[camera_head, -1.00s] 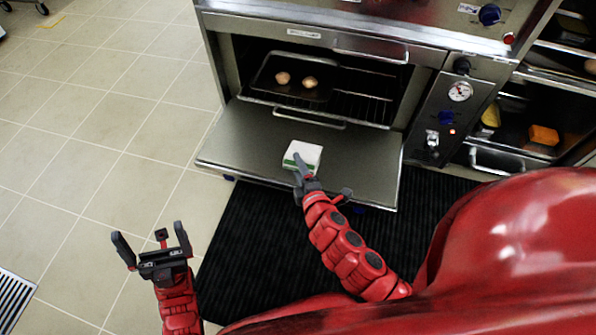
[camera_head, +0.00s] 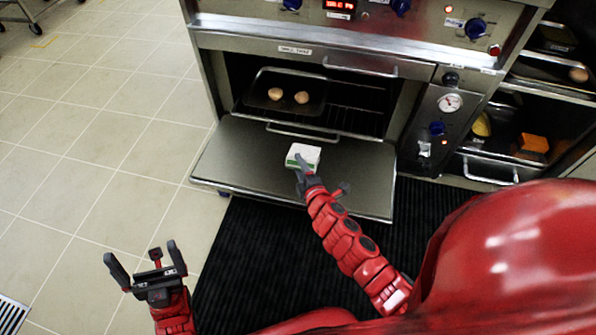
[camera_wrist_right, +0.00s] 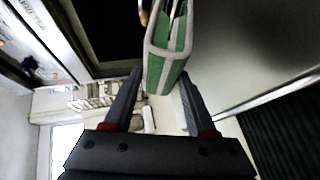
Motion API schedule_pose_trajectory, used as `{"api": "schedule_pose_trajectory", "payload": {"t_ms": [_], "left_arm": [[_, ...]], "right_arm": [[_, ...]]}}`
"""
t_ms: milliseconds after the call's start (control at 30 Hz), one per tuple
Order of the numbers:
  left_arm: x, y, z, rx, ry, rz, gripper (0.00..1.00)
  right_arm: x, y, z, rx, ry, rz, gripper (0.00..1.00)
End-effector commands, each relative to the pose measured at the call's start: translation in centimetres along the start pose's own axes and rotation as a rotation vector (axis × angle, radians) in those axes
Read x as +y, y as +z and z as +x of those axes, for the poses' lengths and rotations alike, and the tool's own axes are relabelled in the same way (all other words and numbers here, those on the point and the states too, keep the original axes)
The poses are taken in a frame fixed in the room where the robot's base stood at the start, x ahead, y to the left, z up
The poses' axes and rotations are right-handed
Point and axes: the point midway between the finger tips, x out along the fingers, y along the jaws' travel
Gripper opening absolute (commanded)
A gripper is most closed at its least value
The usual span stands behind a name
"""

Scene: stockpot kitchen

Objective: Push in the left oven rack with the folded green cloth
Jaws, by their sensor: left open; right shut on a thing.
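The oven rack (camera_head: 345,118) sits in the open oven, with its front handle (camera_head: 303,132) out over the lowered door. A dark tray with two round, pale brown items lies on its left part. My right gripper (camera_head: 301,170) is shut on the folded cloth (camera_head: 304,153), which looks white on top with green at its edge. The cloth is above the door, just in front of the handle; I cannot tell whether they touch. In the right wrist view the cloth (camera_wrist_right: 168,62) is green with white edging, between the fingers. My left gripper (camera_head: 146,265) is open and empty at lower left.
The lowered oven door (camera_head: 235,160) extends beneath the cloth. A control panel with a gauge (camera_head: 449,103) stands right of the opening. Further right are open shelves with trays and an orange block (camera_head: 533,143).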

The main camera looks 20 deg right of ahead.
Motion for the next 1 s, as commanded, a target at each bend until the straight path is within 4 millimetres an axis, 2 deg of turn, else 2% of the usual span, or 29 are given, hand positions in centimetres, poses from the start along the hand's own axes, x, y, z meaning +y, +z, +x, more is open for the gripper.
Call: {"api": "schedule_pose_trajectory", "payload": {"t_ms": [800,1000], "left_arm": [[0.3,0.1,-0.5,0.0,0.014,-0.005,0.99],[0.4,0.2,-0.6,-0.001,0.017,-0.007,0.99]], "right_arm": [[-0.8,3.6,6.1,0.003,0.004,-0.001,0.0],[-1.2,4.4,7.0,0.0,0.0,-0.001,0.0]]}}
